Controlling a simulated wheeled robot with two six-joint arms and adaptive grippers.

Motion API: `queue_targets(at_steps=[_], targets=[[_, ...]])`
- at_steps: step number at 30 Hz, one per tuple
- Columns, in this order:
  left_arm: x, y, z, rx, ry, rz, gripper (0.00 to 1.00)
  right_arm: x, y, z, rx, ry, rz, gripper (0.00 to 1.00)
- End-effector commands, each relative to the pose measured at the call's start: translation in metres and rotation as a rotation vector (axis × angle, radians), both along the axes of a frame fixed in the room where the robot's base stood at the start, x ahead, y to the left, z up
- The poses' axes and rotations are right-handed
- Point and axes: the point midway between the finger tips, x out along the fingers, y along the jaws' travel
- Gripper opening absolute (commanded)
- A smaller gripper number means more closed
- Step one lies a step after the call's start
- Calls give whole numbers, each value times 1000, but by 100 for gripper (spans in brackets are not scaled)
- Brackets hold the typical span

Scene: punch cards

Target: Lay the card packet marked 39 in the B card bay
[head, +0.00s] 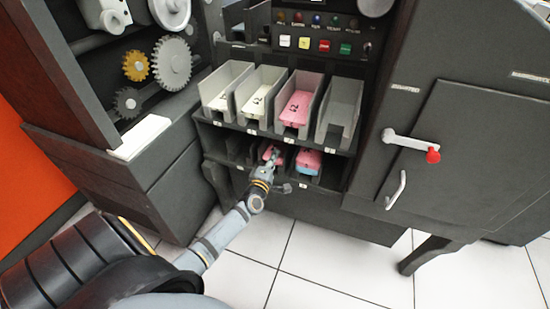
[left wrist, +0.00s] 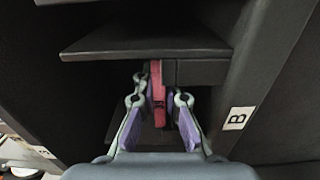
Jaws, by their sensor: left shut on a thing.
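My left gripper (head: 268,168) reaches into the lower row of card bays in the head view. It is shut on a pink card packet (head: 272,153), which sits inside the middle lower bay's opening. In the left wrist view, the left gripper (left wrist: 160,98) has its purple-padded fingers on either side of the packet's pink edge (left wrist: 157,82). The packet's number is not readable. Whether the packet rests on the bay floor cannot be told. My right gripper is not in view.
Several grey trays stand above, two with pale cards, one with pink cards (head: 299,105) and one empty (head: 340,108). A pink and blue packet (head: 309,160) lies in the lower bay to the right. Dark shelf walls (left wrist: 150,40) closely surround the gripper.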

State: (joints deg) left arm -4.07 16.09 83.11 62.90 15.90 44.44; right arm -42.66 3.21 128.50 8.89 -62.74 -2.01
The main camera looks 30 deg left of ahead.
Motion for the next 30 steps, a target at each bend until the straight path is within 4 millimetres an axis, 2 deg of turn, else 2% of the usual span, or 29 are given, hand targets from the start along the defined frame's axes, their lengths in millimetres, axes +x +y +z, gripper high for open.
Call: queue_targets(at_steps=[11, 12, 17, 26, 30], targets=[[0, 0, -3, -1, -2, 0, 0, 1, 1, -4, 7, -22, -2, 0], [0, 0, -3, -1, -2, 0, 14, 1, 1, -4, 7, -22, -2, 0], [0, 0, -3, -1, -2, 0, 35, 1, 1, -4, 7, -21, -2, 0], [-1, 0, -5, -1, 0, 0, 35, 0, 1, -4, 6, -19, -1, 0], [-18, -4, -5, -1, 0, -1, 35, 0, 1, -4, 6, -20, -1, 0]])
